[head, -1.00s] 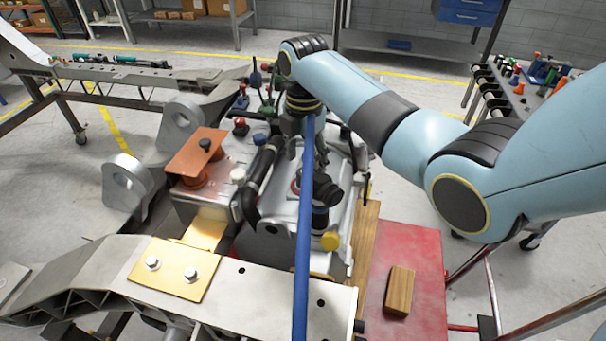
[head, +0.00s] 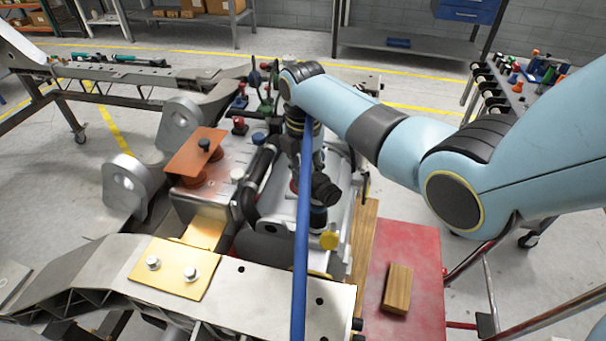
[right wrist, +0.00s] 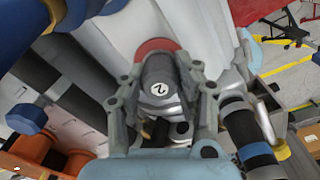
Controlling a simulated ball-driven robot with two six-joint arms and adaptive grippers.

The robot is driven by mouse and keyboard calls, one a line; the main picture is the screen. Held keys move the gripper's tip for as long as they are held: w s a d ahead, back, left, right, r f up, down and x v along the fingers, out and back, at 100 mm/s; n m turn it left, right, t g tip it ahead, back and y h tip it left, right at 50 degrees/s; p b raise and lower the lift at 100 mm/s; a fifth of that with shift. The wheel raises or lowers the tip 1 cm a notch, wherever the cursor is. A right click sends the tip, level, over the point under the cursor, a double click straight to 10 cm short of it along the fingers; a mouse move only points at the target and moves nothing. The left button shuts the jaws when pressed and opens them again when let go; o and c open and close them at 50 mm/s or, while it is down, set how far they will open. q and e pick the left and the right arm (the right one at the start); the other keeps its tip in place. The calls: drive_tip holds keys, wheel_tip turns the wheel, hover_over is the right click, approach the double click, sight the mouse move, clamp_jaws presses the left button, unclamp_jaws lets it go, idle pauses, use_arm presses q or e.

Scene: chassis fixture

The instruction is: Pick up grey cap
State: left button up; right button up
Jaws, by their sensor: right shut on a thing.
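The grey cap (right wrist: 160,72) is a dark grey cylinder with a white round "2" label. In the right wrist view it stands between the two fingers of my right gripper (right wrist: 163,88), which is shut on it. A red ring (right wrist: 156,46) on the pale metal housing shows at the cap's far end; whether the cap still touches it I cannot tell. In the head view my right gripper (head: 306,160) is low over the housing, partly hidden behind a blue pipe, and I cannot make out the cap there. My left gripper is in neither view.
The blue pipe (head: 302,240) runs close in front of my gripper. A black hose (head: 257,175), a yellow cap (head: 329,240) and a black fitting with a blue band (right wrist: 250,148) are close by. A wooden block (head: 397,288) lies on a red board (head: 420,235).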

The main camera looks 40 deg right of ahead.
sight(303, 170)
drive_tip(key=shift+w+r, duration=0.1)
drive_tip(key=shift+r, duration=0.55)
drive_tip(key=shift+c, duration=0.3)
wheel_tip(303, 170, up, 3)
drive_tip(key=shift+r, duration=0.1)
drive_tip(key=s+d+r, duration=0.6)
drive_tip(key=s, duration=0.4)
drive_tip(key=shift+s+r+b, duration=0.15)
drive_tip(key=shift+r+b, duration=0.1)
drive_tip(key=shift+b, duration=0.1)
